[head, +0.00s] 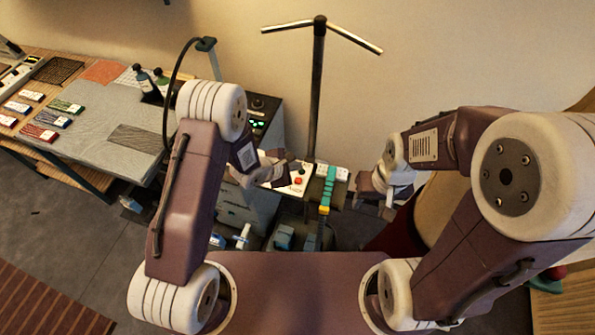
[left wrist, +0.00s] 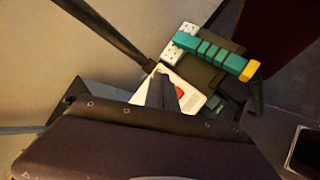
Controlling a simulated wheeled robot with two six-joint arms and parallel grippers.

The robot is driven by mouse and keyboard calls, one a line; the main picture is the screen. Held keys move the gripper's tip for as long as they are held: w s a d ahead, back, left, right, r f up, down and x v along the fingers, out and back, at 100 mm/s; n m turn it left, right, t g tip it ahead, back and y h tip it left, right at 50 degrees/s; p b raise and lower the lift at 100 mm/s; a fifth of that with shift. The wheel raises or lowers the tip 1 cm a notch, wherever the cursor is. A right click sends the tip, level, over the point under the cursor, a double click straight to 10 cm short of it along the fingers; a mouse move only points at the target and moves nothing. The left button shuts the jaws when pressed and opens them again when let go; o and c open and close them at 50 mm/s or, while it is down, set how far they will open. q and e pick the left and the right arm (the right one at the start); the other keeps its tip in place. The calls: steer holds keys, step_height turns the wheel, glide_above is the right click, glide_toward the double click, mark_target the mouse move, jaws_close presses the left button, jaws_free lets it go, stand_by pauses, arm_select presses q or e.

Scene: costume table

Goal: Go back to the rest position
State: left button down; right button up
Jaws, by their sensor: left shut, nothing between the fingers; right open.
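My left gripper (head: 292,178) is in the middle of the head view, in front of a white box with a red button (head: 299,181). In the left wrist view its dark fingers (left wrist: 163,92) are together with nothing between them, and they cover part of the box (left wrist: 187,93). Whether they touch the box I cannot tell. My right gripper (head: 376,200) hangs in the air to the right of the small stand. It is open and looks empty. Both arms are bent at the elbow and reach forward.
A green strip with a yellow end (head: 325,191) lies beside the box. A dark pole with a crossbar (head: 318,90) rises behind it. A table (head: 105,125) with small coloured packs and bottles stands at the left. A striped rug (head: 45,297) lies at the lower left.

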arm_select(q)
steer(key=shift+f, duration=0.1)
steer(key=w+a+r+t+b, duration=0.3)
steer(key=w+a+r+b, duration=0.1)
steer(key=w+r+b, duration=0.25)
steer(key=s+a+r+m+y+b, duration=0.1)
steer(key=s+a+y+b, duration=0.3)
steer(key=a, duration=0.4)
steer(key=s+a+f+m+g, duration=0.1)
steer(key=s+f+m+g, duration=0.1)
steer(key=s+m, duration=0.3)
steer(key=s+a+f+m+g+y+b, duration=0.1)
steer(key=s+a+f+m+g, duration=0.1)
steer(key=s+m, duration=0.4)
steer(key=s+a+f+m+g+y+b, duration=0.1)
steer(key=s+m+g, duration=0.3)
steer(key=s, duration=0.6)
steer(key=shift+s+a+f+m+g, duration=0.35)
steer(key=shift+a+f+m, duration=0.2)
steer(key=shift+f+m, duration=0.5)
steer(key=shift+r, duration=0.2)
